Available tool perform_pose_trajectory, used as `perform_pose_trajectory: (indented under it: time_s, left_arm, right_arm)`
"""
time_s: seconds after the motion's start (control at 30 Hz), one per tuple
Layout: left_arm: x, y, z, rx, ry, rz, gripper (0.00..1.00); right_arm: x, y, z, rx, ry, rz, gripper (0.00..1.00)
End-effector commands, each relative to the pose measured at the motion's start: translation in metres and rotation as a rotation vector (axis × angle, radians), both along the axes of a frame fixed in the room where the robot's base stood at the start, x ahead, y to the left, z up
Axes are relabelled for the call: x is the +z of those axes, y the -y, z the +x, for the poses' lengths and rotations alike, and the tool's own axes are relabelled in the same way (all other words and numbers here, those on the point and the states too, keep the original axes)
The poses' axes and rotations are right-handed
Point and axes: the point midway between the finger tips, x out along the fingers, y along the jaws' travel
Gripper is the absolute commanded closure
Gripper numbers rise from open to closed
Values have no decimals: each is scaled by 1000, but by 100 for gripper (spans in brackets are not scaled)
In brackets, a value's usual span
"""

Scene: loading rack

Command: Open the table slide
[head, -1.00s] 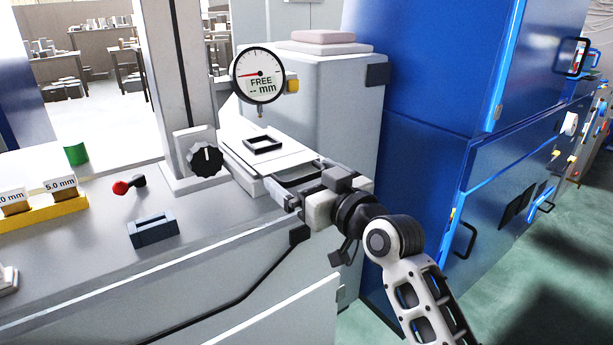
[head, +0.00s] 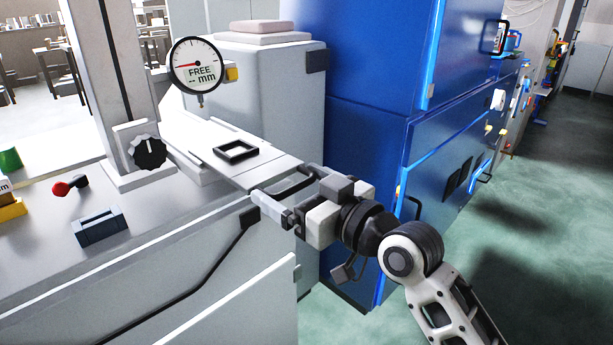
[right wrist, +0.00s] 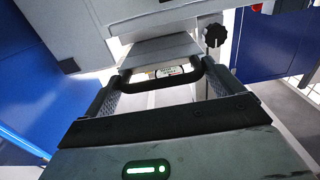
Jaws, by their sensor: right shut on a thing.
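The table slide (head: 270,168) is a flat light grey plate beneath the round dial gauge (head: 197,65), sticking out to the right past the bench edge. A black square frame (head: 236,151) lies on it. My right gripper (head: 284,195) is at the slide's outer end, shut on its black handle (head: 293,187). In the right wrist view the dark handle bar (right wrist: 163,86) runs across between the two fingers, with the pale slide beyond it. The exact finger contact is partly hidden. My left gripper is not in view.
A black knob (head: 148,153) sits on the gauge column. A red-ended lever (head: 70,186) and a blue-grey block (head: 100,227) are on the bench. A blue cabinet (head: 365,150) stands behind my right arm. The green floor on the right is clear.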

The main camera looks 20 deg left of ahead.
Motion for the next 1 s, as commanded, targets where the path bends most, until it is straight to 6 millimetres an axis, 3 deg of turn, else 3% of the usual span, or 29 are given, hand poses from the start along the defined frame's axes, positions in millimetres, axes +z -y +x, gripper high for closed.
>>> perform_pose_trajectory:
  time_s: [0.3, 0.33, 0.37, 0.73, 1.0]
  left_arm:
    - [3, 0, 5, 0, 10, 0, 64]
    - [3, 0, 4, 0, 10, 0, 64]
    - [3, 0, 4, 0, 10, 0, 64]
    - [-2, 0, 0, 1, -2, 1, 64]
    - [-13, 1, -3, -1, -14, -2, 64]
  right_arm:
    - [0, -1, -3, 9, -1, 0, 48]
    - [0, -1, -3, 9, -1, 0, 5]
    - [0, -1, -3, 8, -1, 0, 0]
    - [-1, 10, -6, 4, 0, -1, 0]
    - [-3, 61, -35, 4, 1, -4, 0]
